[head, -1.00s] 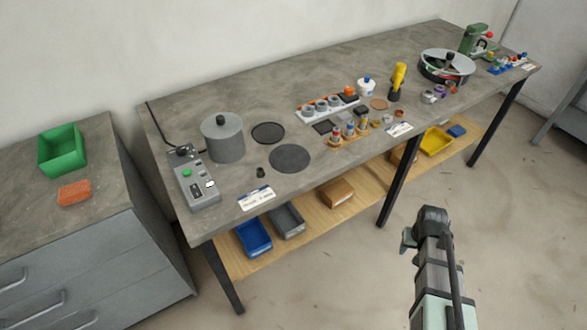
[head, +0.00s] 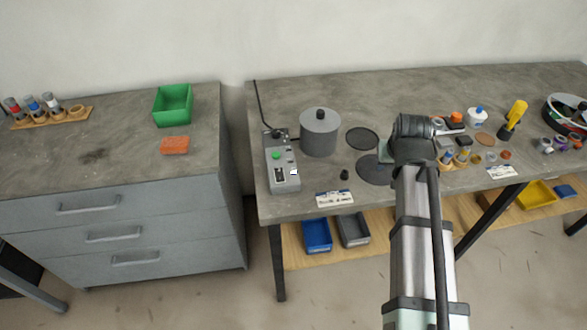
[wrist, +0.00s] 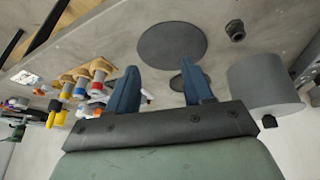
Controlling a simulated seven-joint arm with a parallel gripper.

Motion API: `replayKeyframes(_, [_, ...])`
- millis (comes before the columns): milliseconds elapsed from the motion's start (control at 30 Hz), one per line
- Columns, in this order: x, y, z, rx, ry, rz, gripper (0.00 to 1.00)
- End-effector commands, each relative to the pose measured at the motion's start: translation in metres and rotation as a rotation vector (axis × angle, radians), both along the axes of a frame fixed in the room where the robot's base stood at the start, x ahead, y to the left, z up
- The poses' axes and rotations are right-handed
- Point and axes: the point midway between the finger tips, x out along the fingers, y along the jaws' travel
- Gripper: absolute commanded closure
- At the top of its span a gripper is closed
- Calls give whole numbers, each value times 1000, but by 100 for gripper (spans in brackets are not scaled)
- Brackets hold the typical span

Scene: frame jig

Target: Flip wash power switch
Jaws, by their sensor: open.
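A grey control box (head: 283,163) stands near the left end of the workbench, with a green button (head: 276,155) and several small switches on its top. A small white switch (head: 293,172) shows near its right edge; its position is too small to tell. A black cable runs up from the box. My gripper (wrist: 163,92) is open and empty in the wrist view, its two blue fingers apart above the bench, over the area of the dark discs. In the head view my arm hides the fingertips, to the right of the control box.
A grey lidded pot (head: 319,135) stands right of the box and also shows in the wrist view (wrist: 262,85). A dark disc (wrist: 172,45), a small black knob (head: 344,174) and a white label card (head: 334,198) lie nearby. Coloured vials (wrist: 97,80) stand in a wooden rack.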

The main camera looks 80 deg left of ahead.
Motion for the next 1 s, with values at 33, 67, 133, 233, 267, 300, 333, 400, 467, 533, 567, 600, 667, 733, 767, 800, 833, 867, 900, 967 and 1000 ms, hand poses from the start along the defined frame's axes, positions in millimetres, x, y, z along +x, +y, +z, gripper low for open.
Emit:
replayKeyframes(33, [-26,7,8,0,6,27,49])
replayKeyframes(67, [-39,10,12,1,11,40,49])
replayKeyframes(133, [-71,16,22,0,20,69,49])
replayKeyframes(233, [-117,21,36,-2,33,112,49])
replayKeyframes(267, [-131,22,40,-4,38,125,49])
replayKeyframes(300, [-149,23,45,-6,43,141,49])
replayKeyframes(333, [-163,24,49,-6,46,156,49])
replayKeyframes(400, [-192,24,58,-9,56,183,49])
replayKeyframes(467, [-216,23,65,-12,63,205,49])
replayKeyframes(533, [-240,21,73,-15,70,228,49])
replayKeyframes(567, [-249,20,75,-16,73,238,49])
replayKeyframes(600, [-259,19,78,-17,76,246,49])
replayKeyframes(667, [-271,17,82,-19,80,259,49])
replayKeyframes(733, [-281,15,85,-22,83,267,49])
replayKeyframes(767, [-284,15,85,-22,84,270,49])
replayKeyframes(800, [-287,15,86,-23,85,272,49])
replayKeyframes(833, [-288,15,86,-23,86,275,49])
replayKeyframes(867, [-289,15,85,-24,86,274,49])
replayKeyframes(900, [-290,16,83,-24,86,276,49])
replayKeyframes(967, [-289,17,79,-24,85,275,49])
replayKeyframes(1000, [-289,19,76,-24,86,274,49])
